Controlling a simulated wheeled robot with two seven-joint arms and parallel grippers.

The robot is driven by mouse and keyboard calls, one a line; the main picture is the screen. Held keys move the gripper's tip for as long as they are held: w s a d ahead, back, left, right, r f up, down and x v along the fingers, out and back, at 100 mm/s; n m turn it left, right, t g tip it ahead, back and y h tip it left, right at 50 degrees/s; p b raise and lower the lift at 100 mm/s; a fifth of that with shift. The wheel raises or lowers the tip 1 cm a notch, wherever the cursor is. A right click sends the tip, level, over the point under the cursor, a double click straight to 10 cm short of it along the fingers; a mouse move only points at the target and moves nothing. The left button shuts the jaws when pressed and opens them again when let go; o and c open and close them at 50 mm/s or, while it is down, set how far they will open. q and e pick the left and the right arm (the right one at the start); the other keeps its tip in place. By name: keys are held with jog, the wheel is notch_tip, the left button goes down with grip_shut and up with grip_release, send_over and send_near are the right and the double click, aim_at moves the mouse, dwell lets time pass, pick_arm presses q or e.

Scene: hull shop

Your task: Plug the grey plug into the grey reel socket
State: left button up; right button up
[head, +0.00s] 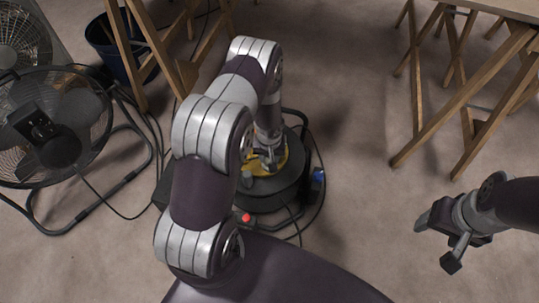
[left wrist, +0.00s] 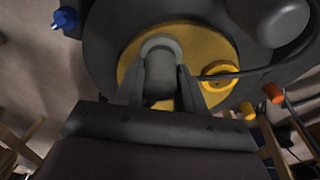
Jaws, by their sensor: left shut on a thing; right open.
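The black cable reel (head: 268,195) stands on the floor, its yellow face (left wrist: 125,75) upward and mostly hidden by my left arm in the head view. My left gripper (left wrist: 160,92) is over that face, its fingers shut on the grey plug (left wrist: 160,78). The plug's front end is at the grey reel socket (left wrist: 160,42), whose grey rim shows around it. I cannot tell how deep the plug sits. A yellow socket ring (left wrist: 218,77) is to the right. My right gripper (head: 437,241) is open and empty above the floor at the right.
A blue plug (head: 318,175) lies beside the reel; an orange-red plug (left wrist: 273,93) and a yellow plug (left wrist: 247,110) hang near its edge. Dark cables run around the reel. A floor fan (head: 62,130) and a dark bin (head: 110,48) are at left. Wooden trestles (head: 470,90) stand at right.

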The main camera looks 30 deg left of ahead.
aim_at(269, 159)
pick_arm(q)
jog(key=shift+f+b, duration=0.55)
jog(key=shift+f, duration=0.05)
jog(key=o, duration=1.1)
jog(key=r+p, duration=0.2)
jog(key=r, duration=0.2)
jog(key=s+r+p, duration=0.1)
jog(key=r+p, duration=0.1)
jog(key=r, duration=0.2)
jog(key=r+p, duration=0.3)
jog(key=r, duration=0.1)
jog(key=shift+s+d+r, duration=0.2)
jog(key=shift+d+r, duration=0.1)
